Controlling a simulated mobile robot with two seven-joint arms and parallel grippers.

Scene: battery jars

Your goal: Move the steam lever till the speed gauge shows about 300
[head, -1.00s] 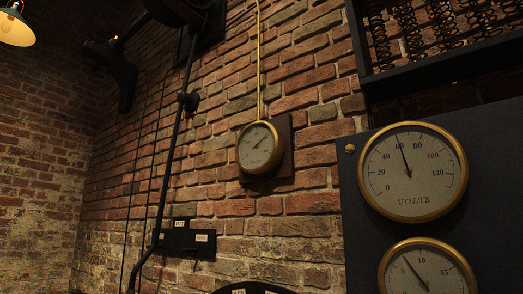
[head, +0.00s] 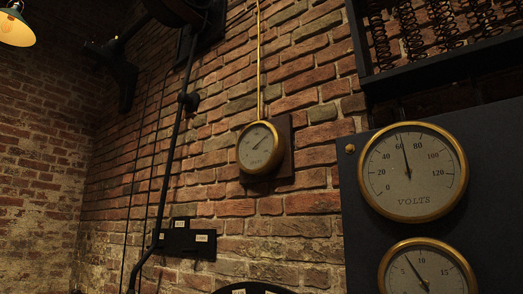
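A small round brass-rimmed gauge (head: 260,147) hangs on a dark wooden backing on the brick wall; I take it for the speed gauge. Its needle points to the upper right, but its numbers and lettering are too small to read. A long black rod (head: 171,150) runs down the wall to the left of it and bends near the bottom. I cannot tell whether this rod belongs to the steam lever, and no clear lever handle shows. Neither of my grippers is in view.
A dark panel at right carries a VOLTS gauge (head: 413,172), its needle just above 60, and a second brass gauge (head: 428,270), cut off below, its needle near 10. A black plate with small white labels (head: 186,239) is fixed to the wall. Coils (head: 430,35) hang at upper right.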

